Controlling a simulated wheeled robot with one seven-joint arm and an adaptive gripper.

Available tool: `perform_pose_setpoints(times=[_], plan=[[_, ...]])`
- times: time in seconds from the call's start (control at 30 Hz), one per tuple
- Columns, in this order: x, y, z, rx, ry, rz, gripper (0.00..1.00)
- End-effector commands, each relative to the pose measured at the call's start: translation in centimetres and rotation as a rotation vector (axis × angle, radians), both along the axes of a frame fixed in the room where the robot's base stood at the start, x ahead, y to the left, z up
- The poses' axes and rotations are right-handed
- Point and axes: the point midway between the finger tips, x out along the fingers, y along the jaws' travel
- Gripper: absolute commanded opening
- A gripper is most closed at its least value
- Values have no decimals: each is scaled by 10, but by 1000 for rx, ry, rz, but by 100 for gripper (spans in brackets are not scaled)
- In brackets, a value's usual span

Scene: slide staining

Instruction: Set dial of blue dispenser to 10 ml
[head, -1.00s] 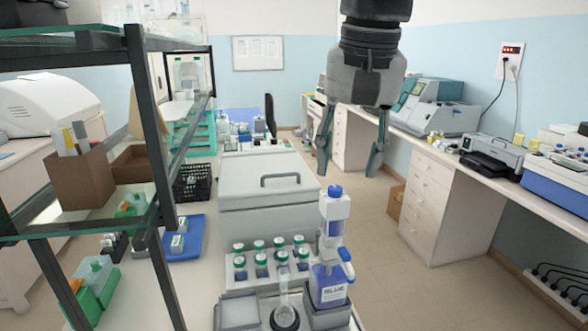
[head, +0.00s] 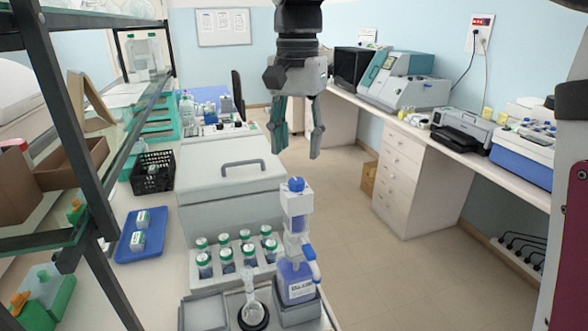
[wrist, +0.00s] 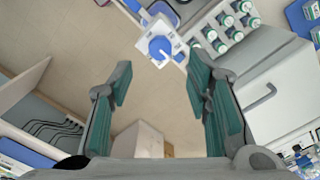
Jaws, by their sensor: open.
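The blue dispenser (head: 297,275) stands upright at the front of the bench in the head view, a bottle with a blue label, a white pump body and a blue dial (head: 296,184) on top. In the wrist view the blue dial (wrist: 160,47) is seen from above on a white square top with small marks, too small to read. My gripper (head: 297,143) hangs open and empty above and behind the dispenser in the head view, apart from it. In the wrist view the open jaws (wrist: 160,95) frame bare floor, with the dial beyond them.
A rack of green-capped bottles (head: 228,257) and a glass flask (head: 252,305) stand left of the dispenser. A grey lidded box (head: 225,190) is behind it. A glass shelf with a dark frame (head: 75,140) rises at left. Open floor (head: 400,270) lies right.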

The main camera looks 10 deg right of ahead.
Motion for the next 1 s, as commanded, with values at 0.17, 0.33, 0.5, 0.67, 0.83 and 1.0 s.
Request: perform_pose_setpoints(times=[0.17,0.33,0.5,0.67,0.83,1.0], plan=[[-2,0,-33,-1,3,0,45],[-2,0,-56,-1,2,1,45],[-1,0,-67,-1,1,1,45],[0,0,-69,-1,-1,1,45],[0,0,-69,-1,-1,1,38],[0,0,-69,-1,-1,1,0]])
